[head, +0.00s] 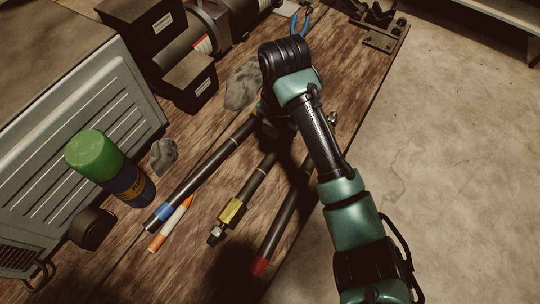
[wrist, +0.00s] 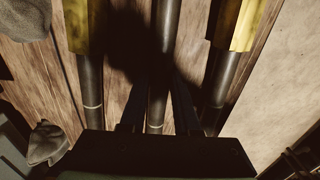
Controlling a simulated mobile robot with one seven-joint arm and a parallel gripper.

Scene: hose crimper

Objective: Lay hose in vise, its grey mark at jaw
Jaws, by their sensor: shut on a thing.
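Three dark hoses lie side by side on the wooden bench. The middle hose (head: 260,174) has a brass fitting (head: 232,211) at its near end. The left hose (head: 205,170) has a blue band, the right hose (head: 283,220) a red one. My gripper (wrist: 158,108) is shut on the middle hose (wrist: 166,50), a finger on each side. That hose's grey mark (wrist: 154,128) shows close to the gripper's body. Brass ends of the outer hoses show in the wrist view. What looks like the vise (head: 382,32) is at the bench's far right corner. I cannot tell whether the hose is lifted.
A dark machine (head: 210,28) and boxes (head: 190,82) stand at the back left. A green-topped can (head: 110,166), a grey cabinet (head: 80,120), rags (head: 242,86) and an orange-white marker (head: 171,224) lie to the left. Blue-handled pliers (head: 300,22) lie at the back.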

